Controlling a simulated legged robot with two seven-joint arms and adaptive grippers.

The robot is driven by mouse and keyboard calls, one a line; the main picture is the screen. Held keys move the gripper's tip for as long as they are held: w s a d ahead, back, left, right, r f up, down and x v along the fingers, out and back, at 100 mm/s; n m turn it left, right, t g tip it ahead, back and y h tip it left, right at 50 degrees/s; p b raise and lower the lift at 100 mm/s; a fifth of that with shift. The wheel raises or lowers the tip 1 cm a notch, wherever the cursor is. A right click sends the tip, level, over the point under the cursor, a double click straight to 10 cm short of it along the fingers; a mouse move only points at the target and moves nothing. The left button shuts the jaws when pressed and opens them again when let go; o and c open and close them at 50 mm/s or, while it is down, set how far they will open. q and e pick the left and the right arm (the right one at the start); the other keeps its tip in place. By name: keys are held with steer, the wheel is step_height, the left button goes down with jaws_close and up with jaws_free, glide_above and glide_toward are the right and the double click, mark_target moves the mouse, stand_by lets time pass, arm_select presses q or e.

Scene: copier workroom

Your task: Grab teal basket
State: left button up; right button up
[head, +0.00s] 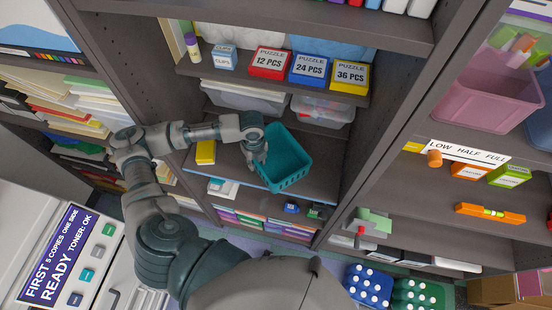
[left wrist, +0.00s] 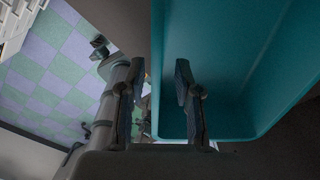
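The teal basket (head: 290,158) sits upright on a middle shelf in the head view, its open top facing me. My left gripper (head: 257,155) is at the basket's left side. In the left wrist view the basket (left wrist: 240,60) fills the right half. There my left gripper (left wrist: 158,95) has its two fingers apart, one outside the basket's near wall and one over its inside. A gap shows between the fingers, and I cannot tell whether either touches the wall. My right gripper is not in view.
A yellow box (head: 205,152) stands left of the basket on the same shelf. Clear bins (head: 322,110) and puzzle boxes (head: 269,62) are on shelves above. A shelf upright (head: 385,130) is to the right. A copier (head: 60,260) stands at lower left.

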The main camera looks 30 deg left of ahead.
mark_target(257, 169)
arm_select(q)
step_height(257, 169, down, 4)
steer(key=shift+s+d, duration=0.1)
steer(key=shift+s, duration=0.05)
steer(key=shift+f, duration=0.35)
jaws_close()
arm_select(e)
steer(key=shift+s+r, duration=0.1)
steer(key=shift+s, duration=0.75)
arm_select(q)
steer(key=shift+r, duration=0.15)
